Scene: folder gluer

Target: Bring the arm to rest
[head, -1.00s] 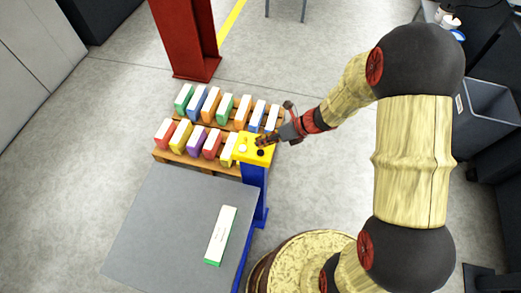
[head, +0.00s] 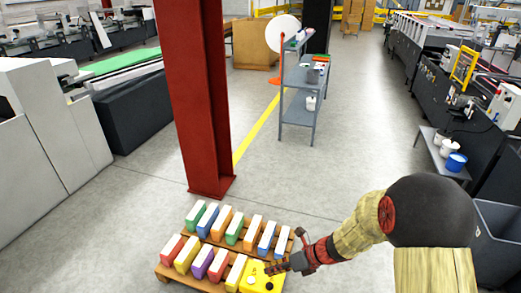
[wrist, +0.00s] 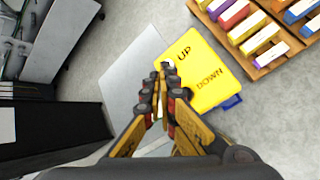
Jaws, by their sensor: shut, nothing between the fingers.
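My gripper (head: 276,268) is shut and empty, at the end of my arm at the bottom right of the head view. It is over or beside a yellow control box (head: 262,283), which is partly cut off by the lower edge. In the wrist view the shut fingertips (wrist: 163,66) are in front of the yellow box (wrist: 208,72), which is marked UP and DOWN. A white button shows by the fingertips near UP. A dark button near DOWN is partly behind the fingers. I cannot tell whether the fingertips touch the box.
A wooden pallet (head: 172,276) with several coloured cartons stands beside the box. A red column (head: 199,100) rises behind it. A grey shelf cart (head: 299,109) stands farther back. A grey bin (head: 497,235) is at right.

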